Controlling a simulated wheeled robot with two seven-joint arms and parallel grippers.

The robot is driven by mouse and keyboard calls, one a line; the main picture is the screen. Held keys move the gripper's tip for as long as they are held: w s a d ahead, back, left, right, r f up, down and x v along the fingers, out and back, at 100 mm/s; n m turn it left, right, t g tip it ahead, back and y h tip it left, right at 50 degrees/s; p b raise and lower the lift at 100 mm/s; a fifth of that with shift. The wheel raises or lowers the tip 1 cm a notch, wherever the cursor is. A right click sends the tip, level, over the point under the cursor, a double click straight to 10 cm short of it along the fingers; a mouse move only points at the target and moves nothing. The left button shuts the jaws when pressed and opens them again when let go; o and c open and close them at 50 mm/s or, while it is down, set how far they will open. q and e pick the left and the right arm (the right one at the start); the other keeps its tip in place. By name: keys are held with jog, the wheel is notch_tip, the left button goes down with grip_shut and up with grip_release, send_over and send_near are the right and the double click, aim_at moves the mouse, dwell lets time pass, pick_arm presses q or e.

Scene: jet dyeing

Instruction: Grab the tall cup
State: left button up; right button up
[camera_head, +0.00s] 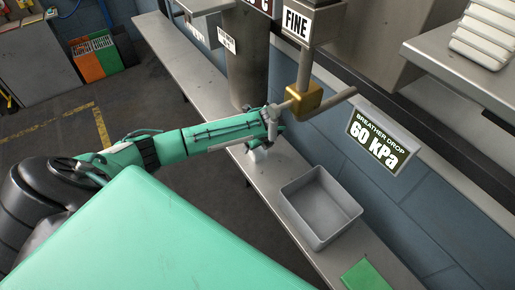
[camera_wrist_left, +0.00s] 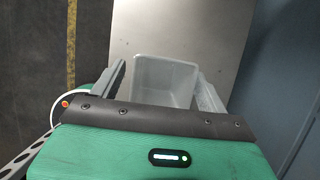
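A pale, translucent cup (camera_wrist_left: 167,75) stands on the grey bench and shows between the two fingers of my left gripper (camera_wrist_left: 161,68) in the left wrist view. The fingers are spread apart. The left finger has a gap to the cup; the right finger looks close to its side, and I cannot tell whether it touches. In the head view my left gripper (camera_head: 268,138) is over the bench, below the brass valve block. A whitish piece of the cup (camera_head: 258,153) shows under it, mostly hidden by the gripper. My right gripper is in neither view.
A grey open bin (camera_head: 321,206) stands on the bench (camera_head: 272,176) to the right, with a green pad (camera_head: 366,276) beyond it. A brass valve block (camera_head: 304,100) with pipes hangs close above the gripper. A metal column (camera_head: 247,72) stands behind it.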

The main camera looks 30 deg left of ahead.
pick_arm(q)
jog(key=c, duration=0.9)
jog(key=shift+r, duration=0.1)
jog(key=shift+c, duration=0.2)
